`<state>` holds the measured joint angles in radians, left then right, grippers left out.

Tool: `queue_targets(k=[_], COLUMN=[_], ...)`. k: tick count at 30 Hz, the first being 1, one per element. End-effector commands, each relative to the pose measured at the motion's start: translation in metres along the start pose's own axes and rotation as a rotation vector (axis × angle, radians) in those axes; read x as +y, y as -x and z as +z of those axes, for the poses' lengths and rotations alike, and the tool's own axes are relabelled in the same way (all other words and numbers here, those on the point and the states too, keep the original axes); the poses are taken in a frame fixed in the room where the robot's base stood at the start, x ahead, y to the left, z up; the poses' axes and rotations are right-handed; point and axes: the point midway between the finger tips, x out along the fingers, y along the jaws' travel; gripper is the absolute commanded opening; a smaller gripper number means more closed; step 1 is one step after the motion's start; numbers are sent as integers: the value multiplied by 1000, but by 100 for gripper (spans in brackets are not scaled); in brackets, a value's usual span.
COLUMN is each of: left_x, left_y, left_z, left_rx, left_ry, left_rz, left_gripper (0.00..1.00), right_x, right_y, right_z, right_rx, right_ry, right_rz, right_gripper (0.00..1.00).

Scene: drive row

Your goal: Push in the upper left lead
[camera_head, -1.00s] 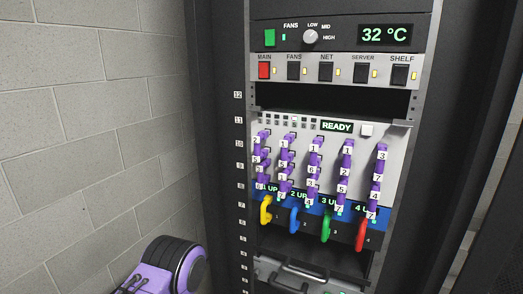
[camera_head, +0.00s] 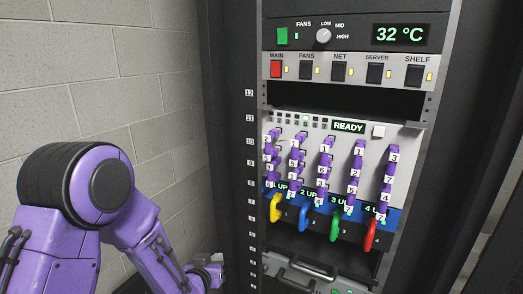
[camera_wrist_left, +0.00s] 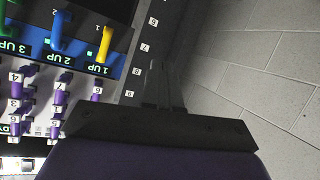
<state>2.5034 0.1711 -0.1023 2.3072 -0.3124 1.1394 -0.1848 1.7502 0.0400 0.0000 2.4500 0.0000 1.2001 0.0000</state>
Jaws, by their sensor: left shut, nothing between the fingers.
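Several purple leads with white number tags hang in columns on the pale panel under the READY display. The upper left lead (camera_head: 272,136) is at the top of the leftmost column, in the head view; how far it sits in cannot be told. In the wrist view, turned upside down, purple leads (camera_wrist_left: 58,98) show at the left. My left gripper (camera_head: 217,262) is low at the left of the rack in the head view, apart from the leads. In the wrist view its fingers (camera_wrist_left: 156,72) are shut and empty, over the rack's numbered edge. My right gripper is not in view.
A row of switches (camera_head: 338,72) is above. A block wall (camera_head: 150,70) stands left of the rack, with free room between.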

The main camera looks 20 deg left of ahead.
Motion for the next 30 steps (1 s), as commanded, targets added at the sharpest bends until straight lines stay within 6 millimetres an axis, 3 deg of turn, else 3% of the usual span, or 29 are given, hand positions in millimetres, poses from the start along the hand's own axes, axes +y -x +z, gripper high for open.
queue_targets(k=[1,3,7,9,13,17,21,25,27,30], left_x=[15,33,58,66,72,78,80,88,98,110], left_y=[-1,4,32,45,44,43,38,20,12,-7], left_z=[-59,-126,-234,-265,-268,-261,-258,-258,-272,-278], left_rx=[103,232,477,573,640,671,680,682,676,675], left_ry=[-101,-288,-749,-1036,-1491,-1758,-1826,-1819,-1824,-1822], left_rz=[64,135,190,180,161,143,123,121,125,126], left_gripper=[0,0,0,0,0,0,0,0,0,0], right_x=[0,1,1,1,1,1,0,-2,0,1], right_y=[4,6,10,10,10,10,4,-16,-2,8], right_z=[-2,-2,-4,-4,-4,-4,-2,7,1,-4], right_rx=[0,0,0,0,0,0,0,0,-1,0], right_ry=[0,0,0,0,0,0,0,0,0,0], right_rz=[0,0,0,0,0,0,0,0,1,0], right_gripper=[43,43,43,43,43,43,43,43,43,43])
